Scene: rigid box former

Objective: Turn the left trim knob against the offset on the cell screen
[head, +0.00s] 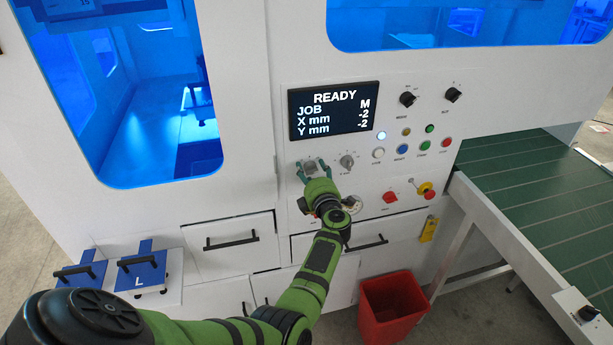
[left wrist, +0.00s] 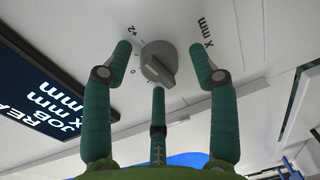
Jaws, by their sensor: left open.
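The cell screen (head: 334,107) reads READY, JOB M, X mm -2 and Y mm -2. Below it sits the left trim knob (head: 311,167), grey; in the left wrist view the knob (left wrist: 159,64) has a raised grip bar, an X mm label and marks +2 and 0. My left gripper (head: 312,171) is open in front of the panel, its fingers around the knob with gaps on both sides; a third finger lies below it in the left wrist view (left wrist: 160,52). The right trim knob (head: 347,162) is just to the right. My right gripper is out of view.
Coloured push buttons (head: 402,150) and black selector knobs (head: 407,99) are right of the screen. A red emergency button (head: 427,190) sits lower right. Drawers (head: 230,258) are below, a red bin (head: 393,305) on the floor, a green conveyor (head: 530,180) at right.

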